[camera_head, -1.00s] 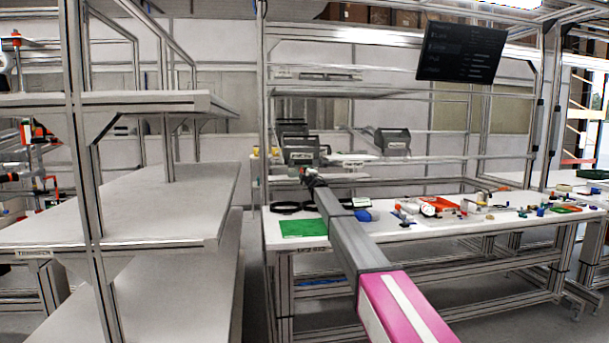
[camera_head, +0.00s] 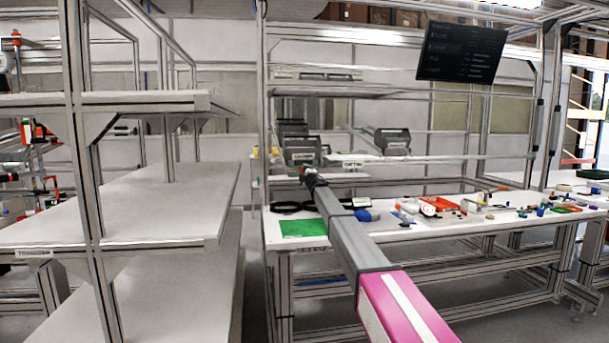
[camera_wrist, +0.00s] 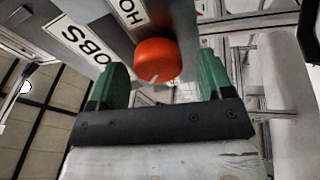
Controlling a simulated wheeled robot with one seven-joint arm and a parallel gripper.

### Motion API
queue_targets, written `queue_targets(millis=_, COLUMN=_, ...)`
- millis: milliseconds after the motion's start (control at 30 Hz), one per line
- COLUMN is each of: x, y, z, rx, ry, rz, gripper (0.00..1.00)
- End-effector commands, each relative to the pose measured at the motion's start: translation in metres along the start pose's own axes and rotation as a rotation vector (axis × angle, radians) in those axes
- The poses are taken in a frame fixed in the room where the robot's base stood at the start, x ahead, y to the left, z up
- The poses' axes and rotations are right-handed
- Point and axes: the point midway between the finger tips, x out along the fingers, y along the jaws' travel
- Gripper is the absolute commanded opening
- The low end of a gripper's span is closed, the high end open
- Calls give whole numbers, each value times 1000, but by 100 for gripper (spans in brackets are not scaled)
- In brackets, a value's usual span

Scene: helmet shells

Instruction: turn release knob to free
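A round orange-red knob (camera_wrist: 157,60) with a short white mark on its lower face shows in the wrist view, on a grey panel. My gripper (camera_wrist: 162,72) has two green fingers, spread wide, one left and one right of the knob. Gaps show on both sides, so the fingers do not grip it. In the head view my gripper (camera_head: 306,174) is small at the far end of my arm, by a grey labelled unit (camera_head: 303,152). The knob is too small to make out clearly there.
White labels (camera_wrist: 88,42) sit on the panel near the knob. In the head view a workbench (camera_head: 400,228) holds a green mat (camera_head: 303,228), black rings and several small parts. A dark monitor (camera_head: 461,52) hangs above. A shelf rack (camera_head: 150,210) stands at left.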

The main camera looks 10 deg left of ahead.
Motion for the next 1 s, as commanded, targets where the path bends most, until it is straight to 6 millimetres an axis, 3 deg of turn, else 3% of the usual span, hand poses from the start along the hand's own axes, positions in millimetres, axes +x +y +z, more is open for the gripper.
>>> queue_targets(millis=367, x=-8, y=1, z=0, rx=2, ry=0, rz=1, gripper=74)
queue_targets(millis=567, x=-35, y=1, z=-1, rx=2, ry=0, rz=1, gripper=74)
queue_targets(millis=833, x=-87, y=1, z=-1, rx=1, ry=0, rz=1, gripper=74)
queue_targets(millis=1000, x=-106, y=1, z=0, rx=1, ry=0, rz=1, gripper=74)
